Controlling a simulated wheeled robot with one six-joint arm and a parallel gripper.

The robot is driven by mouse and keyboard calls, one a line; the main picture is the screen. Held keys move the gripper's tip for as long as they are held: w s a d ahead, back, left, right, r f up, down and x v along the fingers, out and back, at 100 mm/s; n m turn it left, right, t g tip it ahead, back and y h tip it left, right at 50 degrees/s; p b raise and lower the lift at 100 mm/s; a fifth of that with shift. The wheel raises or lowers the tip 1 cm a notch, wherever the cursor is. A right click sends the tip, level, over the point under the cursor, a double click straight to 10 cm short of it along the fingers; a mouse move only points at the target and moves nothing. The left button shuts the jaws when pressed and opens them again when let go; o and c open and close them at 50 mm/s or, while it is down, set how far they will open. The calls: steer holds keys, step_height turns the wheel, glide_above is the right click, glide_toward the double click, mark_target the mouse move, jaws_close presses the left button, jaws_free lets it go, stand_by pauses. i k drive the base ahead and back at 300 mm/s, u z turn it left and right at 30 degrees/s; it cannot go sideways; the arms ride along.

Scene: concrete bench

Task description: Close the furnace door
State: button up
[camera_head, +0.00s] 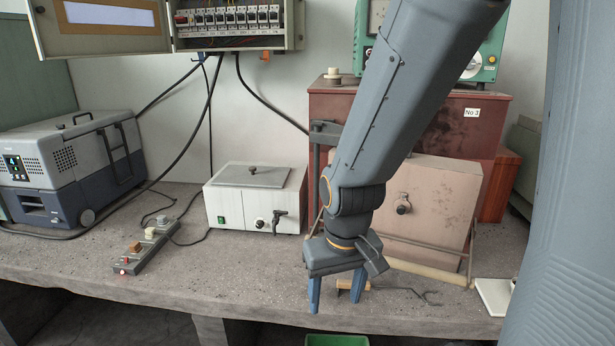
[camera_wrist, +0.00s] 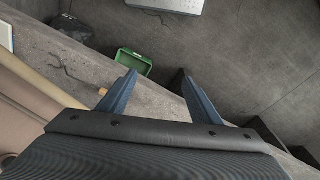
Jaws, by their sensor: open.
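The furnace (camera_head: 333,110) is a dark red box labelled "No 3" at the back right of the bench. Its door (camera_head: 430,205) is a pinkish panel with a dark round knob, slanting in front of the body. A cream bar (camera_head: 430,272) on metal rods runs along the door's lower edge; it also shows at the left of the wrist view (camera_wrist: 38,88). My arm hides the door's left part and some of the furnace. My gripper (camera_head: 335,298) points down near the bench's front edge, left of the bar. In the wrist view (camera_wrist: 159,78) its fingers are apart and empty.
A hooked metal rod with a wooden handle (camera_head: 348,285) lies beside my gripper. A white box (camera_head: 255,200), a switch strip (camera_head: 150,245) and a grey-blue case (camera_head: 70,165) stand to the left. A green bin (camera_wrist: 133,62) is below the bench edge.

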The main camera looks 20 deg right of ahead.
mark_target(443, 193)
steer(key=u, duration=1.8)
steer(key=i, duration=0.6)
steer(key=z, duration=3.8)
